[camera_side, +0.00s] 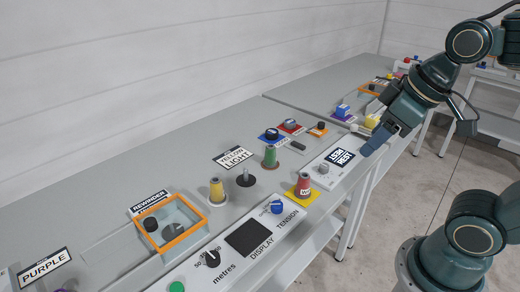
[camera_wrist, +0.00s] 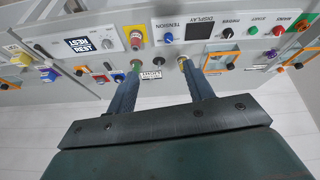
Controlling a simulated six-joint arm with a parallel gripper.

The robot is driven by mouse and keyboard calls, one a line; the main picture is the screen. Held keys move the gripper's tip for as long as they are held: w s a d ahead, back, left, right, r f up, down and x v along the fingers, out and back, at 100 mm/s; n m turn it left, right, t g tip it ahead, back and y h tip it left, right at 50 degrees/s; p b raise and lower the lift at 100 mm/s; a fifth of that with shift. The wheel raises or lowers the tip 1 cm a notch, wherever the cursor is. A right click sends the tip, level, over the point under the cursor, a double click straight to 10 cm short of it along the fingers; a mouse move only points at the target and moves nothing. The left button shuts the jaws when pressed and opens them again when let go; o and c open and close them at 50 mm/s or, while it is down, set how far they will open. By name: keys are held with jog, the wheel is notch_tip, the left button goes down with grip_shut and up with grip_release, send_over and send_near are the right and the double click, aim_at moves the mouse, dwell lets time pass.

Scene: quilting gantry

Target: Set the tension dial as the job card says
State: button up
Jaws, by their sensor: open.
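The tension dial is a blue knob (camera_side: 277,207) on the pale front panel, beside the word TENSION. Its scale is too small to read, so I cannot tell its setting. In the wrist view the blue knob (camera_wrist: 168,38) sits beyond and between my fingertips. A card reading YELLOW LIGHT (camera_side: 236,157) lies on the table behind the spools; a small card (camera_wrist: 151,75) shows between my fingers in the wrist view, its text too small to read. My gripper (camera_side: 418,138) is open and empty, above and to the right of the panel, apart from the dial.
Beside the dial are a dark display (camera_side: 248,239) and a black metres knob (camera_side: 212,258). A red spool (camera_side: 303,187), green spool (camera_side: 270,157) and yellow spool (camera_side: 216,190) stand nearby. An orange-rimmed rewinder box (camera_side: 170,226) and a PURPLE card (camera_side: 45,270) lie left.

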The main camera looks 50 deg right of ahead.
jog(key=w+a+f+n+g, duration=0.1)
jog(key=w+f+n+g, duration=0.25)
jog(key=w+n, duration=0.55)
jog(key=n+g, duration=0.2)
jog(key=n, duration=0.4)
send_over(277, 204)
notch_tip(277, 204, down, 12)
jog(key=shift+r, duration=0.25)
jog(key=shift+f, duration=0.15)
jog(key=shift+f, duration=6.75)
jog(key=c, duration=1)
